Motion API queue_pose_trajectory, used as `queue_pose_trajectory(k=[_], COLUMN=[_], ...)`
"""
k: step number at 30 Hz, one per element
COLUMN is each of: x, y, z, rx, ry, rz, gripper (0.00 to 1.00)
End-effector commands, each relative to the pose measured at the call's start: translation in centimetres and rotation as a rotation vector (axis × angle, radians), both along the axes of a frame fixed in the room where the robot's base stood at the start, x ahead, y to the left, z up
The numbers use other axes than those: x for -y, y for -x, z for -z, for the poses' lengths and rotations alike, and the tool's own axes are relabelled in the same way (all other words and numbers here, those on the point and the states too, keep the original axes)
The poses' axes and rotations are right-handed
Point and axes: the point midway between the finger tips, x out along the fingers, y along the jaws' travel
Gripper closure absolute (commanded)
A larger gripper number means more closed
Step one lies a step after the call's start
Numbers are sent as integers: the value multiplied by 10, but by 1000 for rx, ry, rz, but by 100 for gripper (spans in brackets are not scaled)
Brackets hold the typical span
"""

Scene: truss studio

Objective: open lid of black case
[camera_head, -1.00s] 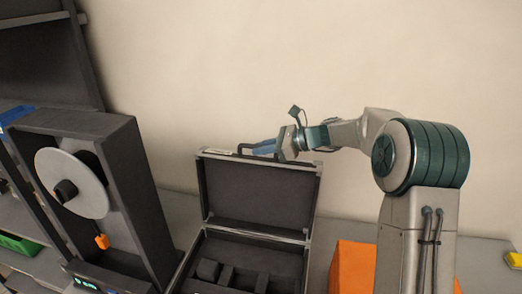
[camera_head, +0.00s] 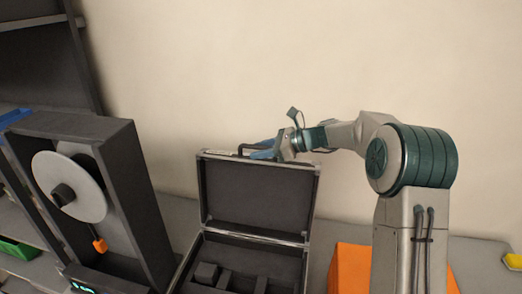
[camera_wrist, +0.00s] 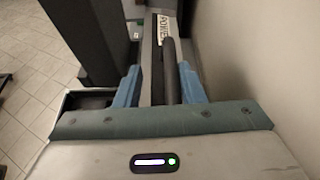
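The black case (camera_head: 297,240) stands on the bench with its lid (camera_head: 257,193) raised upright. Its metal-edged rim and dark lining show, and foam blocks lie inside the base. The case's dark handle (camera_head: 243,148) is at the lid's top edge; it also shows in the wrist view (camera_wrist: 171,68). My gripper (camera_head: 262,149) is at the top edge of the lid, right by the handle. In the wrist view its blue fingers (camera_wrist: 160,84) are spread apart, one on each side of the handle, with gaps visible. The outer face of the lid is hidden in the head view.
A dark reel machine (camera_head: 100,165) stands close to the left of the case. An orange box (camera_head: 350,267) is to the right, partly behind my arm. A yellow item (camera_head: 513,259) lies at the far right. The wall is behind, with open air above the lid.

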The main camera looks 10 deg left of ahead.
Motion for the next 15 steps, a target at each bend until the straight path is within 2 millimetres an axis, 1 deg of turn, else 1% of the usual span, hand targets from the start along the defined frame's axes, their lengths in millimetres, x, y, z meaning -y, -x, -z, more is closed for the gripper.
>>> queue_pose_trajectory(k=[4,7,15], x=[6,19,74], y=[0,1,8], z=[-2,-6,-27], rx=[2,4,3], ry=[0,0,1], rz=[2,4,2], gripper=[65,65,65])
